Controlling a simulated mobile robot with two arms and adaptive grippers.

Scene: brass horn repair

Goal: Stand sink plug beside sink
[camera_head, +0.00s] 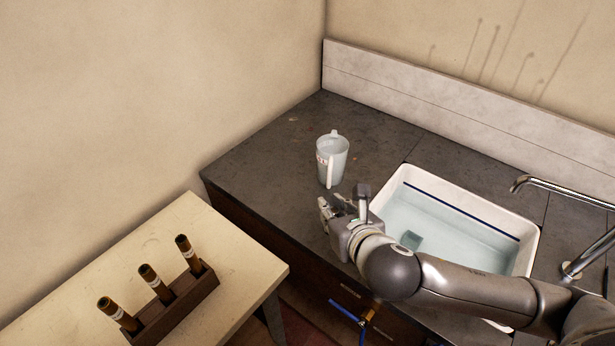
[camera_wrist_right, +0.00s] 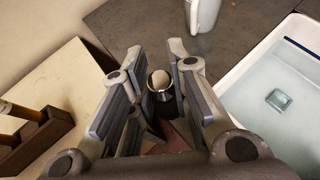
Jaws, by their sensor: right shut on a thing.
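My right gripper (camera_head: 338,206) is above the front edge of the dark counter, just left of the sink (camera_head: 528,248). In the right wrist view, its fingers are closed around a small round thing (camera_wrist_right: 161,82) with a pale top, a shiny metal rim and a dark body. It appears to be the sink plug; in the head view I cannot make it out. The white sink holds clear water, with a small squarish fitting (camera_wrist_right: 280,100) at its bottom. My left gripper is not in view.
A pale jug (camera_head: 333,160) stands on the counter (camera_head: 275,150) behind my right gripper. A chrome tap (camera_head: 565,190) is right of the sink. A cream table (camera_head: 200,225) at lower left bears a wooden rack (camera_head: 180,310) with three brown cylinders. The counter's back left is clear.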

